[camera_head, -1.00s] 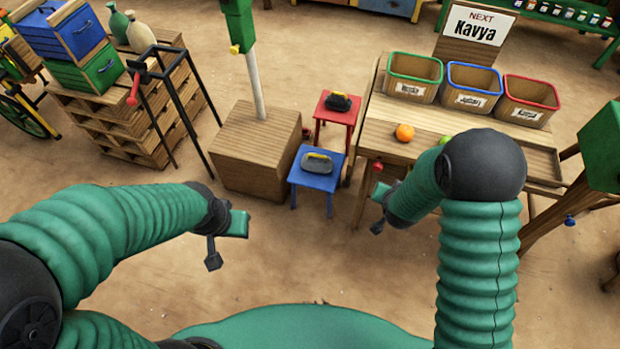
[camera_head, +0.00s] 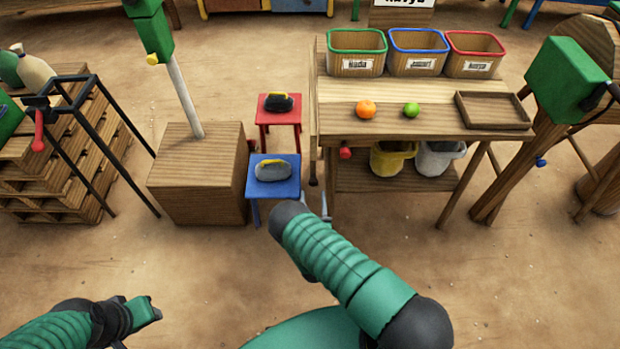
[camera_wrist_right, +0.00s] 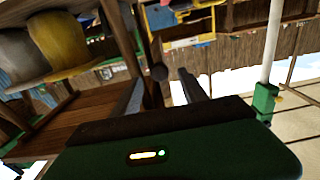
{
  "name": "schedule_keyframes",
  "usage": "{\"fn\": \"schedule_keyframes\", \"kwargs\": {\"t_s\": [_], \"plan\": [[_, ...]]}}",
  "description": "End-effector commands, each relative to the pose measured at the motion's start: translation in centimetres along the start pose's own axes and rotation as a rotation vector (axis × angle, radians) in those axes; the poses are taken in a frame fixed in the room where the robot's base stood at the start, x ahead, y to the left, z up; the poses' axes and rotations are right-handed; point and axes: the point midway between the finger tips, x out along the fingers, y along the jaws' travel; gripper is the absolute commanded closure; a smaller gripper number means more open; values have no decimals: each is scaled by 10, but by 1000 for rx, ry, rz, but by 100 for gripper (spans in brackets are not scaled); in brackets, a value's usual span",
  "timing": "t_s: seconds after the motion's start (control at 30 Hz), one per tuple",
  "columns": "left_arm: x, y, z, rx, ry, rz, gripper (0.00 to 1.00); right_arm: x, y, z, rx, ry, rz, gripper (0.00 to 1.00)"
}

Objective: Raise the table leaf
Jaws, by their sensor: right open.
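The wooden table (camera_head: 440,125) stands right of centre in the head view. Its leaf (camera_head: 313,100) hangs down along the table's left side, seen almost edge-on. A dark knob (camera_head: 313,182) shows at the leaf's lower end. My right gripper (camera_head: 326,207) is just below and right of that knob, partly hidden by my arm. In the right wrist view the gripper (camera_wrist_right: 163,92) has its two fingers apart, with a dark round knob (camera_wrist_right: 160,73) seen between them, not gripped. My left gripper (camera_head: 150,312) is low at the left, away from the table; its finger gap is unclear.
A blue stool (camera_head: 285,188) with a grey weight stands just left of the leaf; a red stool (camera_head: 268,117) is behind it. A red knob (camera_head: 345,153) sits under the table's front edge. Buckets (camera_head: 393,158) stand on the lower shelf. Orange, lime, tray and bins occupy the tabletop.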

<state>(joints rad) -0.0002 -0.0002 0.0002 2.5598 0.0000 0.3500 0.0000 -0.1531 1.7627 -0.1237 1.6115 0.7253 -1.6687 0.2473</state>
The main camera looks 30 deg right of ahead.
Motion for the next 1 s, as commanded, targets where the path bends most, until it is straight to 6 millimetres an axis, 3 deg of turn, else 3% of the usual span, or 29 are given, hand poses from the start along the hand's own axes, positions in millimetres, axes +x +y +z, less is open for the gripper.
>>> {"fn": "schedule_keyframes", "kwargs": {"t_s": [0.1,0.33,0.5,0.73,1.0], "plan": [[12,0,3,0,0,0,64,32,0,2,3,4,1,50],[23,0,6,0,-1,0,64,80,0,2,2,2,0,50],[25,0,6,0,0,0,64,93,0,1,0,-1,-1,50],[24,0,6,0,0,0,64,94,0,0,0,-2,-1,50],[24,0,6,0,0,0,64,94,0,0,0,-2,-1,85]]}}
